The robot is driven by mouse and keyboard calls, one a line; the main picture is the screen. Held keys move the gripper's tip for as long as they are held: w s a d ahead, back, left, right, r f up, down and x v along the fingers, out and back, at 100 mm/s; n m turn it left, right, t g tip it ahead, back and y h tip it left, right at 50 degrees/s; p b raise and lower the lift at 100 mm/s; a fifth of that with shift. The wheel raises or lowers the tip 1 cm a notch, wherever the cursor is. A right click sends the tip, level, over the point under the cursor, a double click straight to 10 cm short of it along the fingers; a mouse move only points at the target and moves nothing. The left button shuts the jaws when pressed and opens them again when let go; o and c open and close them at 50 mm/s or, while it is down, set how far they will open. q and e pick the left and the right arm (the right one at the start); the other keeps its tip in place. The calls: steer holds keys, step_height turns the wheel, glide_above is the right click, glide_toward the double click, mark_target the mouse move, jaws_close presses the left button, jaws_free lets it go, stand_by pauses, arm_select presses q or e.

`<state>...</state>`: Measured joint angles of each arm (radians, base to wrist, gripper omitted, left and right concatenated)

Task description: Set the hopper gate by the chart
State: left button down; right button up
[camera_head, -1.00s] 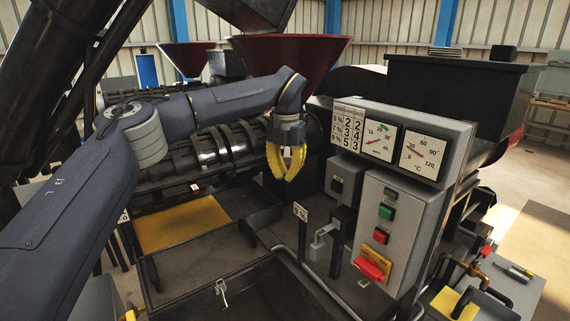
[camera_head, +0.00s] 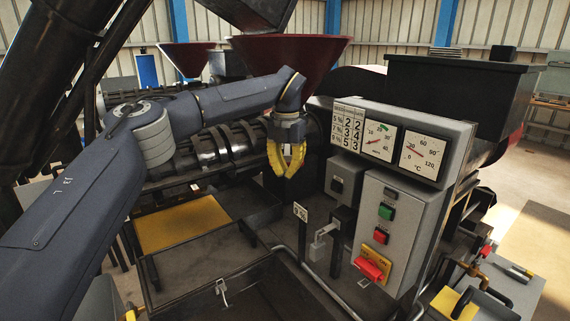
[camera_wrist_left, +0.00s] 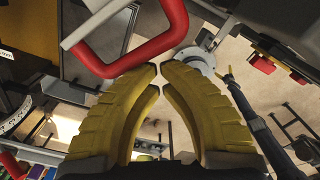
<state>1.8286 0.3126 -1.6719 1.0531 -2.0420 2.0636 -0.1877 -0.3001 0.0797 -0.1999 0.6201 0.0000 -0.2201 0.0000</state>
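The dark red hopper (camera_head: 295,52) stands at the back centre in the head view. A white chart (camera_head: 347,130) with percent rows and number columns is on the grey panel. My left gripper (camera_head: 286,176) hangs below the hopper, pointing down, with yellow fingers. In the left wrist view its fingertips (camera_wrist_left: 160,68) nearly meet and hold nothing. A bent red bar (camera_wrist_left: 135,55) lies just past the tips there; I cannot tell whether it belongs to the gate. I cannot make out the gate in the head view. My right gripper is not seen.
Two dials (camera_head: 379,141) sit beside the chart. A control box (camera_head: 388,230) with green and red buttons and a red rotary switch stands at right. A small percent tag (camera_head: 300,212) stands on a post. An open dark bin (camera_head: 255,290) is in front.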

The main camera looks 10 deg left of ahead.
arm_select(q)
steer(key=shift+w+a, duration=0.15)
steer(key=shift+w, duration=0.45)
steer(key=shift+s+d, duration=0.25)
steer(key=shift+s, duration=1)
step_height(320, 180, up, 9)
stand_by(0.7)
